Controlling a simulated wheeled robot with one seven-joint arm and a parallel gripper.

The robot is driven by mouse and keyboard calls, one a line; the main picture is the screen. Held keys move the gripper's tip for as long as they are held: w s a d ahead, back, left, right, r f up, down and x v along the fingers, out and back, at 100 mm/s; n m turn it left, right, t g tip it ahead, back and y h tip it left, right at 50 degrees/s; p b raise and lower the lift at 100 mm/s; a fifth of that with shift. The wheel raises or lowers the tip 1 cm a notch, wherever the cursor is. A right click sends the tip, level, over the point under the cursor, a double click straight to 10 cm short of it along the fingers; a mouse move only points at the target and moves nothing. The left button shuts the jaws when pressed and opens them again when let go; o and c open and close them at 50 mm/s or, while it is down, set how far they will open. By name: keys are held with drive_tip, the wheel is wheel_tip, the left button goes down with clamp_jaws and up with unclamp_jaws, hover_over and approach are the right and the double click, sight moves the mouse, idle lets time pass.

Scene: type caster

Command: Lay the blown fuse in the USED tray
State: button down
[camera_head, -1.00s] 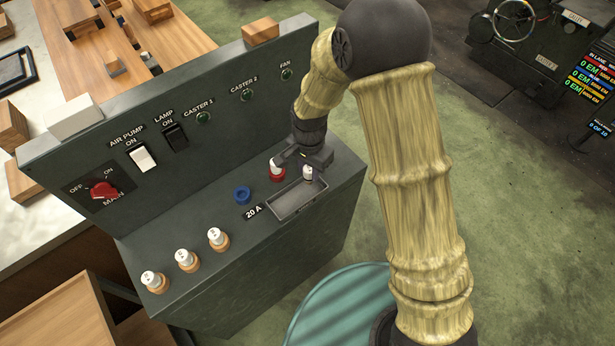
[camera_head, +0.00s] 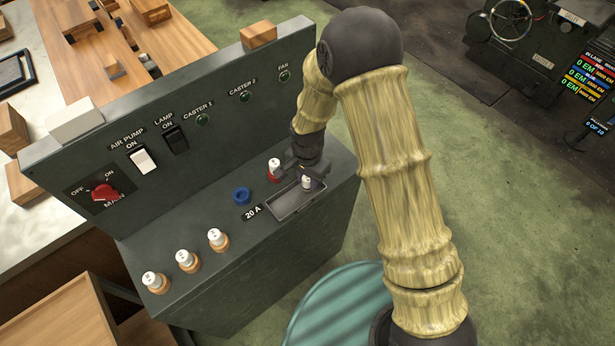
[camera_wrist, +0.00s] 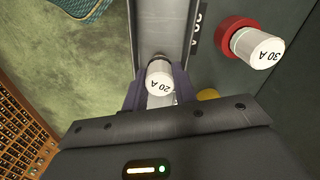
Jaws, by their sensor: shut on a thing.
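My gripper (camera_head: 305,176) is shut on a white fuse (camera_head: 307,183) marked 20 A. In the wrist view the fuse (camera_wrist: 159,82) sits between the two fingers (camera_wrist: 160,98), its marked cap facing the camera. The grey tray (camera_head: 284,209) is a shallow open box on the top of the green console. The fuse is at the tray's far right end, over or just inside it; I cannot tell if it touches the bottom. The tray (camera_wrist: 160,28) runs away behind the fuse in the wrist view. No USED lettering is readable.
A 30 A fuse (camera_wrist: 262,49) stands in a red holder (camera_wrist: 232,35) close beside the tray. A blue holder (camera_head: 242,196) is empty. Several white fuses (camera_head: 186,258) stand in orange holders at the left. The upright switch panel (camera_head: 160,125) rises behind.

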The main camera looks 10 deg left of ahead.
drive_tip(key=shift+f, duration=0.2)
drive_tip(key=c, duration=1.1)
unclamp_jaws()
drive_tip(key=shift+r, duration=0.1)
wheel_tip(320, 180, up, 12)
drive_tip(key=b, duration=0.2)
drive_tip(key=shift+r+b, duration=0.15)
drive_tip(key=shift+b, duration=0.15)
drive_tip(key=s+d+r+n+t, duration=0.1)
drive_tip(key=s+d, duration=0.1)
drive_tip(key=d, duration=0.6)
drive_tip(key=s+d+r+n, duration=0.2)
drive_tip(key=s+d, duration=0.1)
drive_tip(key=d, duration=0.5)
drive_tip(key=s+d+r+n+t, duration=0.1)
drive_tip(key=s+d, duration=0.2)
drive_tip(key=d, duration=0.5)
drive_tip(key=shift+s+d+r+n+t, duration=0.2)
drive_tip(key=shift+d+r+n+t, duration=0.1)
drive_tip(key=shift+r+n, duration=0.1)
